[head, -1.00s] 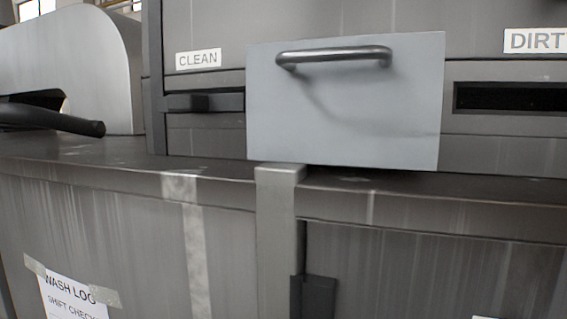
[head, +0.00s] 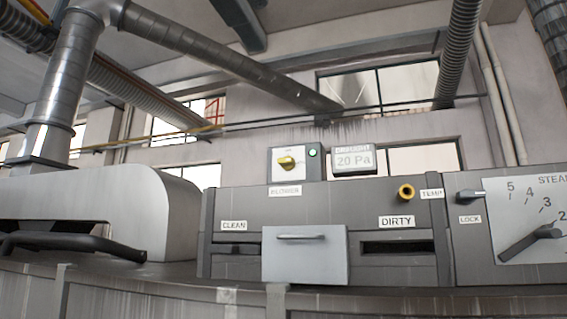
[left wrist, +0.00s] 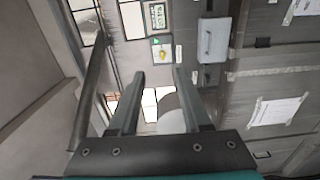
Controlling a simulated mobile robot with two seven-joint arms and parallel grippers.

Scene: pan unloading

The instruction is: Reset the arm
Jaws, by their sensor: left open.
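My left gripper (left wrist: 159,74) shows in the left wrist view, its two grey fingers apart with nothing between them. It is clear of everything I can see. In the head view I make out neither gripper. The light grey front panel with a bar handle (head: 305,255) sits on the dark cabinet (head: 330,209), between the CLEAN and DIRTY labels. The panel also shows turned sideways at the top right of the left wrist view (left wrist: 214,50).
A rounded pale metal housing (head: 170,215) with a black bar handle (head: 75,240) stands at the left. A knob box (head: 292,161) and a 20 Pa display (head: 353,159) top the cabinet. A steam dial panel (head: 525,220) stands at the right. Pipes run overhead.

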